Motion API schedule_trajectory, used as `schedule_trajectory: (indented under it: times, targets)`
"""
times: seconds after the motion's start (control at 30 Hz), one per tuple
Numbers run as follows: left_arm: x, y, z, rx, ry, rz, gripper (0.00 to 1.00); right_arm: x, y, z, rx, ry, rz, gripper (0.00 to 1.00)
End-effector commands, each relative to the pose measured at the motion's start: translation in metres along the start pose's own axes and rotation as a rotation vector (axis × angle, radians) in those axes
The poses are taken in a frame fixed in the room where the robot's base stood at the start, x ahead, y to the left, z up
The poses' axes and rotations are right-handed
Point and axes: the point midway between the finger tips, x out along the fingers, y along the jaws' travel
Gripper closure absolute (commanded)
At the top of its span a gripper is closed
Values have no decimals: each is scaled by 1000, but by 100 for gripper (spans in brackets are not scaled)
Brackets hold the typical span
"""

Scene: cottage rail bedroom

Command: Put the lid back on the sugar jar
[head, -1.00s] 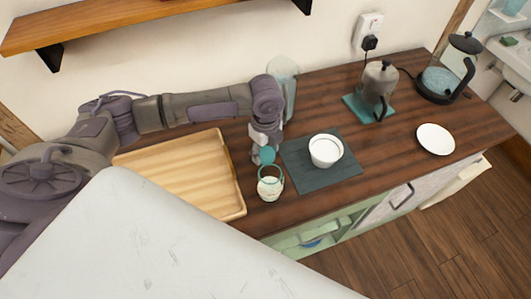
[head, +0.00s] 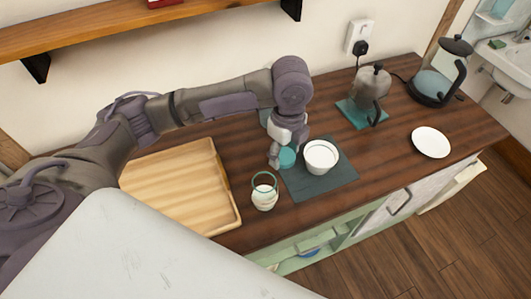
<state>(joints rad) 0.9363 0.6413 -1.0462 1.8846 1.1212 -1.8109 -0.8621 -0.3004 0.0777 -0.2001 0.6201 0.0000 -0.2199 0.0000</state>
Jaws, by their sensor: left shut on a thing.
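The sugar jar (head: 264,193) is a small clear glass with a teal rim and white contents. It stands open and upright on the wooden counter, at the left front corner of a dark mat. My left gripper (head: 278,157) is shut on the teal round lid (head: 287,157). It holds the lid behind and to the right of the jar, apart from it, over or near the mat's left edge. The lid's height above the counter is hard to tell. The fingertips are partly hidden. My right gripper is not in view.
A white bowl (head: 321,157) stands on the dark mat (head: 318,184), close right of the lid. A wooden tray (head: 180,185) lies left of the jar. A grey pot (head: 372,86), a glass kettle (head: 441,78) and a white plate (head: 431,142) are farther right. A shelf (head: 150,35) hangs above.

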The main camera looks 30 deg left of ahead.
Motion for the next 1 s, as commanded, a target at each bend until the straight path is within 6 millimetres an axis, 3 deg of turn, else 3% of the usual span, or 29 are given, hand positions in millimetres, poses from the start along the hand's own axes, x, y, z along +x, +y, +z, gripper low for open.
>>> schedule_trajectory:
  times: [0.1, 0.3, 0.83, 1.0]
  targets:
    - [-12, -6, -20, 4, 1, -3, 54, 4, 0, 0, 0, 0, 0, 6]
    - [-24, -10, -39, 1, 0, 0, 54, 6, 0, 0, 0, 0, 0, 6]
    - [-27, -11, -44, -6, 0, 0, 54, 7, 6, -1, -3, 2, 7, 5]
    - [-30, -16, -49, -118, 3, -1, 54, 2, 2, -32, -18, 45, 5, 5]
